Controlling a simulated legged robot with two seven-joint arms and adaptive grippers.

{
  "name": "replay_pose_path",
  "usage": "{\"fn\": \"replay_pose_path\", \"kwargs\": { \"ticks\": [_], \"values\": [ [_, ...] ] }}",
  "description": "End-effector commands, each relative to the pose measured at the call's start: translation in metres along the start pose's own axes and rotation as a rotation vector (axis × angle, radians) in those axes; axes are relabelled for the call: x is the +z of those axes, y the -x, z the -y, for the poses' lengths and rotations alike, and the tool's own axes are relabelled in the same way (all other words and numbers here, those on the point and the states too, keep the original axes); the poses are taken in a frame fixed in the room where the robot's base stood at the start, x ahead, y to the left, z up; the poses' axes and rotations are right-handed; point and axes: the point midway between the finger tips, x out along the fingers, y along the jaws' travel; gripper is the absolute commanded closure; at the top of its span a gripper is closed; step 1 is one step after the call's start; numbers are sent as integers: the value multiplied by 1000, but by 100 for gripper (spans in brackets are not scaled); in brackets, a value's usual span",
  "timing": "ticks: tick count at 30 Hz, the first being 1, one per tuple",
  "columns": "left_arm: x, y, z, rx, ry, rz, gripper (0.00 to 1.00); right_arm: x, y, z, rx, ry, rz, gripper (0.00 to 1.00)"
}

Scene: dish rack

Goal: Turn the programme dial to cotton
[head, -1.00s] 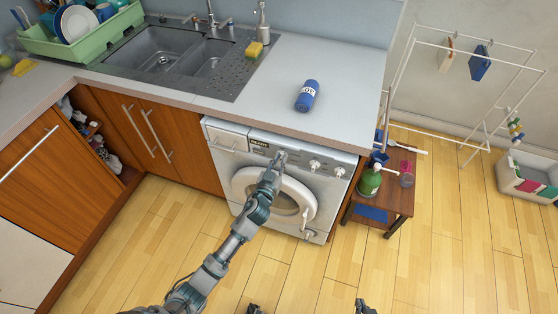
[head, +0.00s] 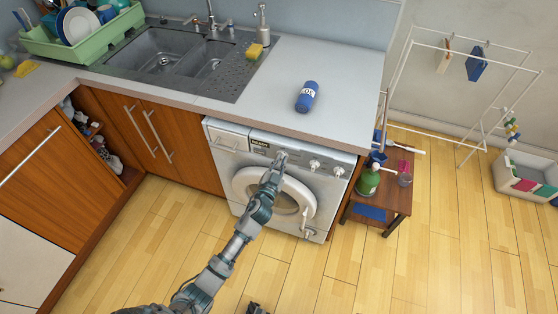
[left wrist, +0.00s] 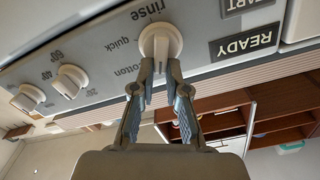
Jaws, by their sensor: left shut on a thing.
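The programme dial (left wrist: 160,42) is a round white knob with a raised grip bar on the washing machine (head: 325,188) panel. In the left wrist view the words "rinse", "quick" and "cotton" are printed along its left side. I cannot tell for certain which word it points at. My left gripper (left wrist: 160,68) is shut on the dial's grip bar, a fingertip on each side. In the head view the left gripper (head: 279,161) reaches the panel and covers the dial.
Two other knobs (left wrist: 70,80) (left wrist: 27,97) sit further left on the panel in the wrist view. The round door (head: 246,182) is below the panel. A blue bottle (head: 307,96) lies on the worktop above. A small wooden table (head: 396,197) stands right of the machine.

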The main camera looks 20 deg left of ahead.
Motion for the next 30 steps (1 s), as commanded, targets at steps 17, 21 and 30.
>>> {"fn": "replay_pose_path", "kwargs": {
  "ticks": [17,21,30],
  "values": [
    [10,2,-12,9,-488,14,100,34,14,-4,10,-6,171,100],
    [11,2,-14,9,-561,14,100,37,15,-5,11,-7,187,100],
    [12,2,-15,10,-641,14,100,41,17,-5,12,-7,204,100]
  ]
}}
